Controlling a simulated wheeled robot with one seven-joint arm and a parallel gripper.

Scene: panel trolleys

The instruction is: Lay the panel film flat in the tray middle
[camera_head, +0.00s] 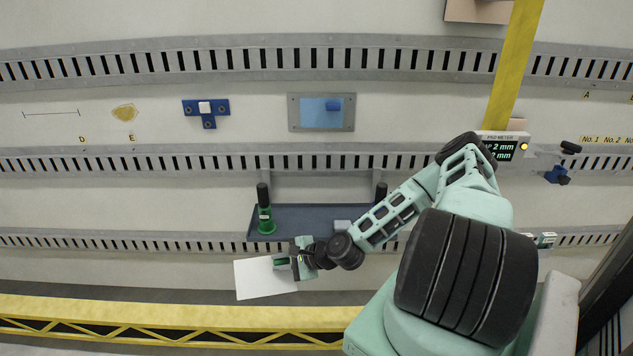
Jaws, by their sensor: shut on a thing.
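The panel film looks like a thin white sheet (262,283) at the lower left of centre in the head view. My gripper (281,262) is shut on its upper right edge. The sheet hangs in front of the lower slotted rail, with most of it free to the left of and below the jaws. A shallow dark blue tray (300,215) lies just above the gripper and is apart from the sheet. My arm hides part of the tray's right side.
A small grey block (343,226) is near the tray's front. A yellow truss beam (170,322) runs below the sheet. A meter (500,147) is at right.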

